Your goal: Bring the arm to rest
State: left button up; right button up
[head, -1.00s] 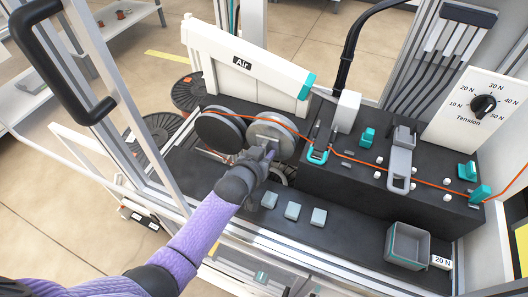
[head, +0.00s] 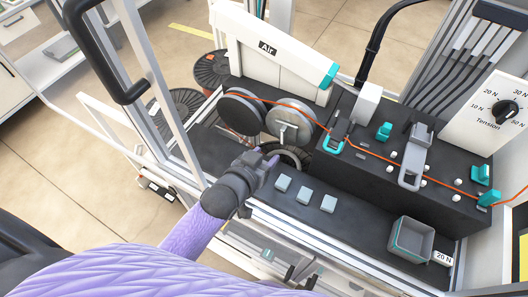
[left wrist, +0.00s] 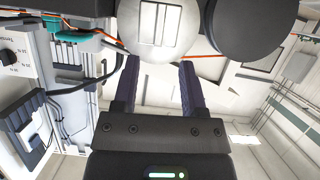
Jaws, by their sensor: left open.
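My left gripper (head: 264,160) is over the dark bench, just left of three pale blocks and in front of the grey spool discs. It is empty, and its two fingers stand apart in the left wrist view (left wrist: 160,80). My purple left arm comes in from the lower left of the head view. The orange wire (head: 365,147) runs from the spool discs (head: 290,124) across the black block to the right. My right gripper is not in view.
Three pale blocks (head: 305,195) lie in a row on the bench. A grey bin (head: 411,238) stands at the front right beside a "20 N" label. The white "Air" arm (head: 270,50) is behind the spools. A frame post with a black handle (head: 90,60) rises at the left.

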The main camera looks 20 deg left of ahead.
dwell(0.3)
pick_arm(q)
jog(key=s+a+r+g+y, duration=0.1)
jog(key=s+a+g+y, duration=0.25)
jog(key=s+g, duration=1.1)
jog(key=s+f+t+b, duration=0.15)
jog(key=f+b, duration=0.25)
jog(key=f, duration=0.6)
jog(key=s+f+t+b, duration=0.1)
jog(key=s+f+b, duration=0.2)
jog(key=f, duration=0.6)
jog(key=s+f+t+b, duration=0.15)
jog(key=f+b, duration=0.25)
jog(key=f, duration=0.6)
jog(key=s+a+f+m+g+b, duration=0.1)
jog(key=s+a+f+g+b, duration=0.1)
jog(key=s+f+b, duration=0.6)
jog(key=s+a+f, duration=0.1)
jog(key=s+f, duration=0.4)
jog(key=f, duration=0.5)
jog(key=shift+s+a, duration=0.15)
jog(key=shift+s, duration=0.25)
